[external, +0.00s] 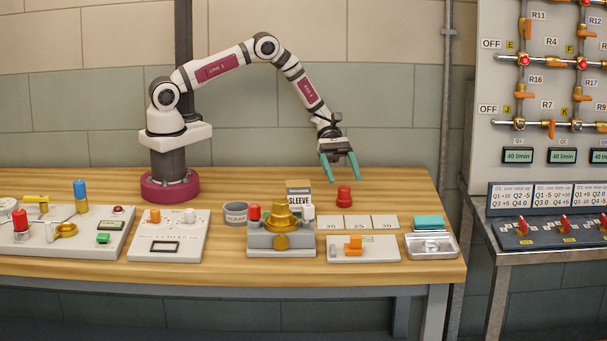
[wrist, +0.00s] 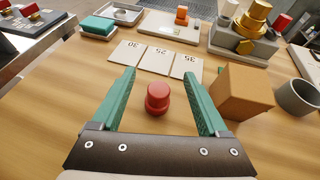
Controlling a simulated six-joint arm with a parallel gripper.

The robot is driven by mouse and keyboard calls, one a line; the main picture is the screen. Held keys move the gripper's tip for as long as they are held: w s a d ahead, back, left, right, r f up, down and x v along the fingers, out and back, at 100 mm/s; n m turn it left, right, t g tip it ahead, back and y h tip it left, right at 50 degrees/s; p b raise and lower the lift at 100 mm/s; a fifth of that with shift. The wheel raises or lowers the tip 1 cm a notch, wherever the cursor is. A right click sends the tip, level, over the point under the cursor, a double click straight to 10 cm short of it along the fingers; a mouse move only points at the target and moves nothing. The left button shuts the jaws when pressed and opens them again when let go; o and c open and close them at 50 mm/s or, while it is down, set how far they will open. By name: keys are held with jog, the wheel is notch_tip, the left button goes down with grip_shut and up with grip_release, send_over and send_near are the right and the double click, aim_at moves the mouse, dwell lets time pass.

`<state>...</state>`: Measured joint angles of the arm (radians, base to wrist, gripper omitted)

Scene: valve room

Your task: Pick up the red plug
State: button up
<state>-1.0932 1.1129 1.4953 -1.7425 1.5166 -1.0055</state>
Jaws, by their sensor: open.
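The red plug (external: 344,196) stands upright on the wooden table, behind the row of number cards. In the wrist view the red plug (wrist: 158,98) sits between my gripper's two teal fingers, with a gap on each side. My gripper (external: 340,166) is open and empty, pointing down above the table, its tips near the plug and a little higher in the external view. It also shows in the wrist view (wrist: 160,90). Another red piece (external: 254,212) sits on the grey block with the brass fitting.
Number cards (external: 357,223) lie in front of the plug. A SLEEVE-labelled box (external: 298,194) stands to its left, near the brass fitting (external: 281,215) and a grey SCRAP cup (external: 236,213). A teal block (external: 428,222) is at the right. Table behind the plug is clear.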

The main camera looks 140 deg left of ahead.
aim_at(345, 197)
jog(key=f, duration=0.4)
jog(key=shift+w+d+f, duration=0.2)
jog(key=x, duration=0.4)
jog(key=shift+w+d, duration=0.1)
jog(key=shift+w, duration=0.05)
grip_shut()
